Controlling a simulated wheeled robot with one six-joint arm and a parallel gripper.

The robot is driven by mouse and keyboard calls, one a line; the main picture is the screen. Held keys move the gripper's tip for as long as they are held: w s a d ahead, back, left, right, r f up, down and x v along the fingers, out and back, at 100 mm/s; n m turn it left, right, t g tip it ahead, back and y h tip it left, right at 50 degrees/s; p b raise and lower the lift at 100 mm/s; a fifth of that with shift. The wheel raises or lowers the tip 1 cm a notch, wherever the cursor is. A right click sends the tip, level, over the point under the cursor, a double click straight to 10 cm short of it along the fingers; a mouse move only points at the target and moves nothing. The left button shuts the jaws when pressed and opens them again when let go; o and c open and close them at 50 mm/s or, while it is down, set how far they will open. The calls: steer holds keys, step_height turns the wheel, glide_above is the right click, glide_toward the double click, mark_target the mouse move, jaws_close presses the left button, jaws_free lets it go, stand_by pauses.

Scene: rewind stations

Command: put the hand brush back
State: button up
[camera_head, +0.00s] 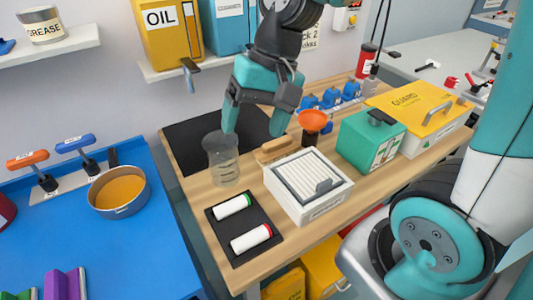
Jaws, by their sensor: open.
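A tan wooden piece that looks like the hand brush (274,150) lies on the wooden bench, behind the white box and to the right of the glass beaker. Its lower part is partly hidden by the box, so I cannot make out bristles. My gripper (254,128) is open and empty, pointing down above and slightly behind the wooden piece. Its two teal fingers are spread apart. I cannot tell the exact height between them and the piece.
The beaker (222,158) stands close to the left finger. A white filter box (318,207), an orange funnel (312,121) and a teal case (369,140) crowd the right. A dark mat (190,137) has bare room. A black tray (226,236) holds two white cylinders.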

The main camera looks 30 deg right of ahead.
steer(key=s+a+r+n, duration=0.1)
steer(key=s+a+n, duration=0.3)
steer(key=s+n, duration=0.5)
steer(key=shift+s+a+r+n, duration=0.2)
steer(key=shift+s+r+n, duration=0.1)
steer(key=shift+s, duration=0.45)
